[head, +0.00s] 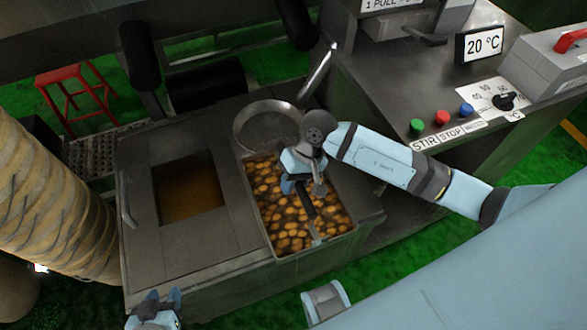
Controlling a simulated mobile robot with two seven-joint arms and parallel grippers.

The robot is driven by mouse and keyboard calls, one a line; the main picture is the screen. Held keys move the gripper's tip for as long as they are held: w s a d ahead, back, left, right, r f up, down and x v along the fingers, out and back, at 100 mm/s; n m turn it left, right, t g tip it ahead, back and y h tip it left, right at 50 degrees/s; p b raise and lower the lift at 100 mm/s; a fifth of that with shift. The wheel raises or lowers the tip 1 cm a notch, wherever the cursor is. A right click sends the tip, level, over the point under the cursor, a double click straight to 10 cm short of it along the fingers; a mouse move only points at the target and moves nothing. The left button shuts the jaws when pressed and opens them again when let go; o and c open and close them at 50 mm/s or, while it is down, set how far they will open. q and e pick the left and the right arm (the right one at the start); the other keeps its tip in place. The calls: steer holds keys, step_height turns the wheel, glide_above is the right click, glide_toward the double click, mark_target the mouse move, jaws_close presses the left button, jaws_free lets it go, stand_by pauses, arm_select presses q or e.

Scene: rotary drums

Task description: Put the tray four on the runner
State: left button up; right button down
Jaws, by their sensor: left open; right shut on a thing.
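A rectangular metal tray (318,250) full of brown rounded pieces is at the right end of the metal bench (230,235). I see no number on it. A dark bar (307,204) runs lengthwise over its middle. My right gripper (303,188) reaches down over the tray's middle and is shut on this bar, partly hidden by its own wrist. I cannot tell whether the tray rests or is lifted. My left gripper (162,299) is open and empty at the bottom edge, in front of the bench. I cannot make out which part is the runner.
A square opening (188,190) with brown content lies left of the tray. A round pan (268,125) is behind it. A control console (430,90) with buttons stands at right. A large tan ribbed cylinder (45,205) is at left, and a red stool (75,95) behind.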

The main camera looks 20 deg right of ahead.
mark_target(289, 204)
steer(key=shift+f, duration=2.55)
steer(key=shift+f, duration=0.15)
steer(key=c, duration=0.9)
jaws_free()
steer(key=shift+c, duration=0.2)
